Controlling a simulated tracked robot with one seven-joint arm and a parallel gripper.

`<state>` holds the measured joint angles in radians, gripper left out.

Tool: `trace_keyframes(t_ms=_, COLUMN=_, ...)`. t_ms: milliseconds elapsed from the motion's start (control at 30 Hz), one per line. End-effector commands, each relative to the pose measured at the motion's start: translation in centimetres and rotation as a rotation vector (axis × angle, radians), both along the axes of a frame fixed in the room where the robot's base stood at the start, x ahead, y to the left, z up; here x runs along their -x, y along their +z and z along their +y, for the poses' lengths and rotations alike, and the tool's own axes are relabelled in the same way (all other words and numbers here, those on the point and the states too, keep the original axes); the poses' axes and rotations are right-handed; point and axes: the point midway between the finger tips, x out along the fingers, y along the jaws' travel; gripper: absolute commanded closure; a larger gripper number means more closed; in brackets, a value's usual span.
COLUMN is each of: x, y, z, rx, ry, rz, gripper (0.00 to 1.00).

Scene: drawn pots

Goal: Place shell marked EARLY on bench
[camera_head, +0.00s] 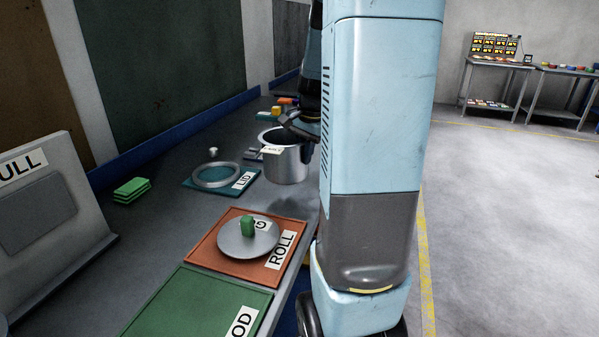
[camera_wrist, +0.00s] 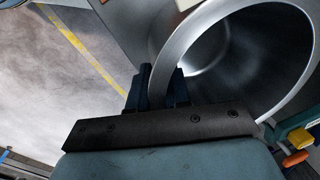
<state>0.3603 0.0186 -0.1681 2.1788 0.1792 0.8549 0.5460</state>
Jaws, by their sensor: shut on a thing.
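The shell is a grey metal pot, open at the top, with a white label too small to read for certain. In the head view the shell (camera_head: 289,168) is upright at the right edge of the grey bench (camera_head: 165,215); I cannot tell if it touches the bench. My gripper (camera_head: 305,138) is at its right rim, partly hidden by my arm. In the wrist view my gripper (camera_wrist: 162,88) has its dark fingers on either side of the wall of the shell (camera_wrist: 245,65), shut on it. The shell's inside looks empty where it shows.
On the bench lie a teal mat (camera_head: 243,183) marked LID with a grey ring, an orange mat (camera_head: 205,247) marked ROLL with a green-knobbed disc, and a green mat (camera_head: 200,305). Green blocks (camera_head: 132,188) and a grey panel (camera_head: 45,200) stand left. Coloured blocks (camera_head: 284,101) lie behind the shell.

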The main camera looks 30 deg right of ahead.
Motion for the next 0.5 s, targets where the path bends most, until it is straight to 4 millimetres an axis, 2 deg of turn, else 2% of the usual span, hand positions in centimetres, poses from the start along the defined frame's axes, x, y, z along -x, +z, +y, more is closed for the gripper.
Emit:
trace_keyframes(t_ms=200, x=-2.2, y=-3.0, z=-0.8, rx=-0.001, ry=-0.001, rz=0.003, gripper=1.00)
trace_keyframes(t_ms=500, x=-3.4, y=-4.4, z=-1.3, rx=0.000, ry=-0.001, rz=0.000, gripper=1.00)
